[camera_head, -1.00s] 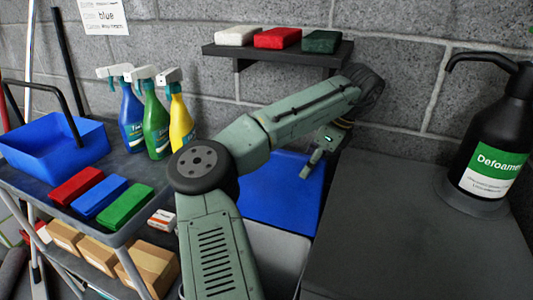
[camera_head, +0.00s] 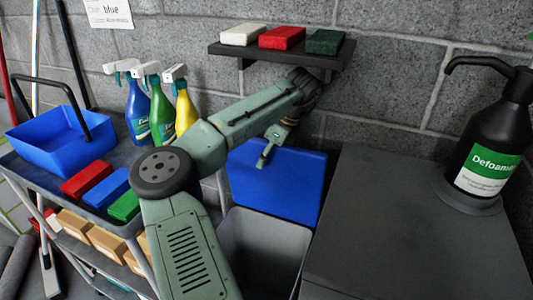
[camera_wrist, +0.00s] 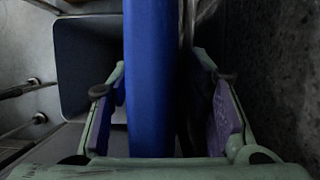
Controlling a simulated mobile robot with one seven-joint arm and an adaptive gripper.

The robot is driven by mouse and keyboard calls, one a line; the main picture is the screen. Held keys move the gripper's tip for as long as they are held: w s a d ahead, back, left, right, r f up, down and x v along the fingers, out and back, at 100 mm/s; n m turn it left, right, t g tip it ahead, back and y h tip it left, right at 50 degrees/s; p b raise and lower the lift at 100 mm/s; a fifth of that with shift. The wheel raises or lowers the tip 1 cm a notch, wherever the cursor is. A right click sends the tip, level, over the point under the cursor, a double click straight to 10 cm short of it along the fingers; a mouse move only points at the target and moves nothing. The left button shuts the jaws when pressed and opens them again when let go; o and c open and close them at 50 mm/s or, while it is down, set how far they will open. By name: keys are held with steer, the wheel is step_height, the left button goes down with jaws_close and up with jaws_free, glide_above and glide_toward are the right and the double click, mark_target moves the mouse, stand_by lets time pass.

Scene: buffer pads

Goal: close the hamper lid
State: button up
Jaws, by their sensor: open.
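The hamper (camera_head: 262,250) is a grey bin on the floor between the cart and the dark cabinet. Its blue lid (camera_head: 290,190) stands raised at the back, and the bin's mouth is open. My gripper (camera_head: 266,157) is at the upper edge of the lid, left of its middle. In the wrist view the lid (camera_wrist: 150,90) shows edge-on as a blue band between my two open fingers (camera_wrist: 165,85), with a gap at the right finger. The left finger is very near the lid; I cannot tell whether it touches. The hamper's dark inside (camera_wrist: 85,65) shows at the left there.
A wall shelf (camera_head: 285,57) with white, red and green pads is above the lid. A dark cabinet (camera_head: 400,240) with a black pump bottle (camera_head: 490,140) is at the right. A cart with a blue basket (camera_head: 60,145) and spray bottles (camera_head: 160,110) is at the left.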

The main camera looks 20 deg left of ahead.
steer(key=shift+c, duration=0.2)
jaws_close()
stand_by(0.4)
stand_by(0.3)
